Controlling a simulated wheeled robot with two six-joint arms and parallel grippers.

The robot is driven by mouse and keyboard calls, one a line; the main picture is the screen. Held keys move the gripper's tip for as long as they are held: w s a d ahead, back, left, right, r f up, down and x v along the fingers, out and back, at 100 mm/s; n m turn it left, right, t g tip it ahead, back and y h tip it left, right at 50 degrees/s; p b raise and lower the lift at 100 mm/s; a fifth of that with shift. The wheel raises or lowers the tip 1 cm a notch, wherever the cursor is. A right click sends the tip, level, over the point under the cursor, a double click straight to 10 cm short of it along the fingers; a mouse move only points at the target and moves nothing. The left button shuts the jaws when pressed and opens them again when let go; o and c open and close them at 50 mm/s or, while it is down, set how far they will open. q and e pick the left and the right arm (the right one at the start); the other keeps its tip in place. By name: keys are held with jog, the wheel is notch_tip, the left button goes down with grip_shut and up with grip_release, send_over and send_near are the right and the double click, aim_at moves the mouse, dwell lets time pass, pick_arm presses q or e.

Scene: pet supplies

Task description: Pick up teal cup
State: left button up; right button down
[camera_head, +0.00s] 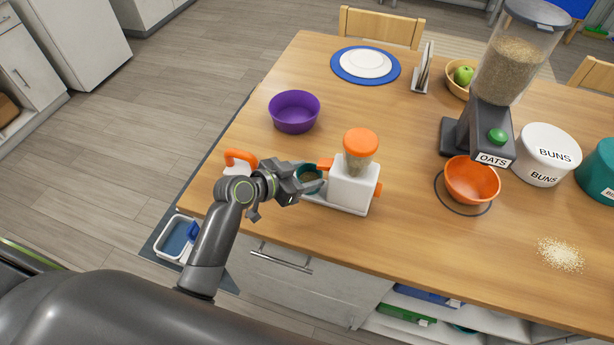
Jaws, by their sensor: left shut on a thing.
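The teal cup (308,173) stands at the left side of the small white dispenser with an orange lid (354,183), near the table's front edge. It looks to hold something brownish. My left gripper (312,178) reaches in from the left and is shut on the teal cup, hiding part of its side. Whether the cup touches the tray beneath it cannot be told. My right gripper does not show.
An orange-handled white item (240,160) sits left of my gripper. A purple bowl (294,111) stands behind. An oats dispenser (490,115), an orange bowl (471,182) and a buns container (545,155) stand right. Spilled grains (560,254) lie front right. The table's front middle is clear.

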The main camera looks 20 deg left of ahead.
pick_arm(q)
jog(key=shift+r, duration=0.15)
jog(key=shift+r+b, duration=0.4)
jog(key=shift+r, duration=0.15)
jog(key=s+a+b, duration=0.1)
jog(key=s+a, duration=0.2)
jog(key=s, duration=0.1)
jog(key=s+a+b, duration=0.2)
jog(key=s+a, duration=0.1)
jog(key=s, duration=0.2)
jog(key=s+a+b, duration=0.1)
jog(key=s+a, duration=0.2)
jog(key=s, duration=0.1)
jog(key=shift+s+a+b, duration=0.25)
jog(key=shift+a+b, duration=0.1)
jog(key=shift+s+a, duration=0.4)
jog(key=shift+s, duration=0.15)
jog(key=shift+r, duration=0.15)
jog(key=w+d+r+m+g+h, duration=0.2)
jog(key=w+d+r+m, duration=0.1)
jog(key=d+r, duration=0.2)
jog(key=shift+w+d+r+m+g+h, duration=0.3)
jog(key=shift+d+r+m+g+h, duration=0.1)
jog(key=shift+r, duration=0.95)
